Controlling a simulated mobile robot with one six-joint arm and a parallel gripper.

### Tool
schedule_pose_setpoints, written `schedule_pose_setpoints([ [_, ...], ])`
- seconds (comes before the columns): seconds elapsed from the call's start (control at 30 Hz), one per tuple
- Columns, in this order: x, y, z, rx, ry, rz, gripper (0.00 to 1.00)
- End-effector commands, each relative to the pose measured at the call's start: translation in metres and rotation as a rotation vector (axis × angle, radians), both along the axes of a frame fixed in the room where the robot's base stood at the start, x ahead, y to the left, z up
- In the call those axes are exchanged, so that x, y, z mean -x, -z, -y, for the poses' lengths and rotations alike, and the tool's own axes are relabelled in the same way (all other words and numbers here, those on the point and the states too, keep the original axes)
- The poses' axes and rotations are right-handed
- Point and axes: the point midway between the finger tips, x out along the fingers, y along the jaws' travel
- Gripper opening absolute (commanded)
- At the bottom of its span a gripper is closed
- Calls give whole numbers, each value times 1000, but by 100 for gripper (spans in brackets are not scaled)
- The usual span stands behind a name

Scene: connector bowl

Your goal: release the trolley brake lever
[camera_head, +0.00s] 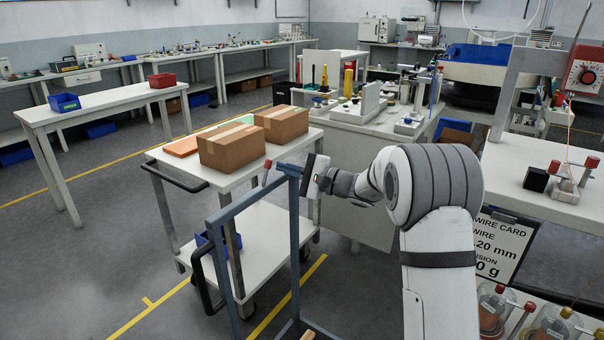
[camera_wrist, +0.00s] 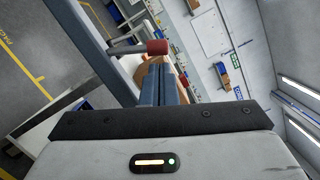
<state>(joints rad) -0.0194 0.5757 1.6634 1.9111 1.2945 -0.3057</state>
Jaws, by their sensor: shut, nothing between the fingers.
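The brake lever, a thin grey rod with a red end grip (camera_head: 267,164), stands at the upper end of a blue-grey frame (camera_head: 250,201) in the head view. In the wrist view its red grip (camera_wrist: 157,47) lies just beyond my fingertips, with the grey rod running left. My gripper (camera_head: 281,166) is shut and empty, its fingers pointing left toward the lever; in the wrist view the blue-grey fingers (camera_wrist: 159,68) lie together. The grip looks very close to the fingertips, but I cannot tell whether they touch. The lever's lower end is not clear.
A white trolley (camera_head: 172,156) with cardboard boxes (camera_head: 232,147) stands behind the frame. A white bench (camera_head: 350,124) with equipment is behind my arm. Another bench (camera_head: 507,186) with a red-knobbed device is at right. Open floor (camera_head: 90,235) lies to the left.

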Motion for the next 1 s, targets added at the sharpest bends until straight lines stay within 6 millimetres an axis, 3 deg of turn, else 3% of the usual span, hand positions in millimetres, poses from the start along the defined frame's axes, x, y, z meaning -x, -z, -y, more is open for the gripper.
schedule_pose_setpoints([
  [1.0, 3, -4, -7, 45, 2, 67, 0],
])
